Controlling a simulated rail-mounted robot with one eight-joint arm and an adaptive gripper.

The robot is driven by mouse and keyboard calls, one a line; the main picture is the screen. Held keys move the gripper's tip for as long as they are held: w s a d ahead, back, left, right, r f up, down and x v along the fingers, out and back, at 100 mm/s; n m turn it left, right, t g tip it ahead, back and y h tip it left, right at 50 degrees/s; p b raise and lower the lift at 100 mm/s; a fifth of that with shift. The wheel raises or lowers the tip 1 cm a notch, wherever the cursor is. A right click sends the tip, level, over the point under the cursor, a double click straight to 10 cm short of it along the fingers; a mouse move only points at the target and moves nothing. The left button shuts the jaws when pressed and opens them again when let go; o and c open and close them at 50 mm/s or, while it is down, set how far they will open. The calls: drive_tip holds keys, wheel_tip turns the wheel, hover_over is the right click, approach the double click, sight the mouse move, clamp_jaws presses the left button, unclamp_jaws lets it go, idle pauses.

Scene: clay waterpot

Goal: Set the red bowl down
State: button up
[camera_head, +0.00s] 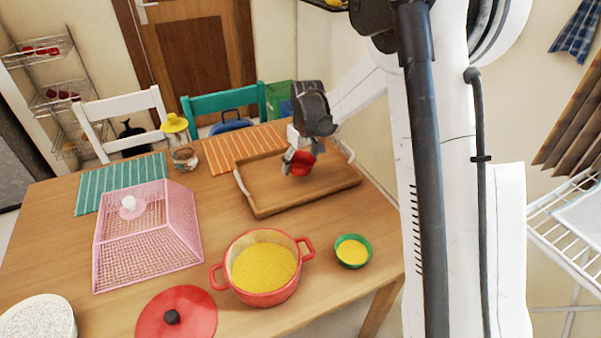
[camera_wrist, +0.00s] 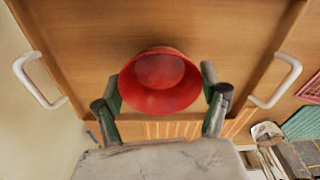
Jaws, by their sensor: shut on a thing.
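The red bowl (camera_head: 302,162) is at my gripper (camera_head: 291,162), over the far part of the wooden tray (camera_head: 262,204). In the wrist view the red bowl (camera_wrist: 160,82) sits between the two fingers of my gripper (camera_wrist: 163,95), its open side toward the camera. The fingers are shut on the bowl from both sides. The tray (camera_wrist: 75,45) lies beneath the bowl in that view. I cannot tell whether the bowl touches the tray.
A red pot (camera_head: 262,290) of yellow grain, its lid (camera_head: 177,315), and a green bowl (camera_head: 352,259) stand nearer. A pink mesh cover (camera_head: 150,240) and a yellow-lidded jar (camera_head: 182,155) are left. The tray's near part is empty.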

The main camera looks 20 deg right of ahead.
drive_tip(key=shift+f, duration=2)
drive_tip(key=shift+f+b, duration=0.1)
drive_tip(key=shift+b, duration=0.25)
drive_tip(key=o, duration=1.2)
drive_tip(key=shift+c, duration=0.2)
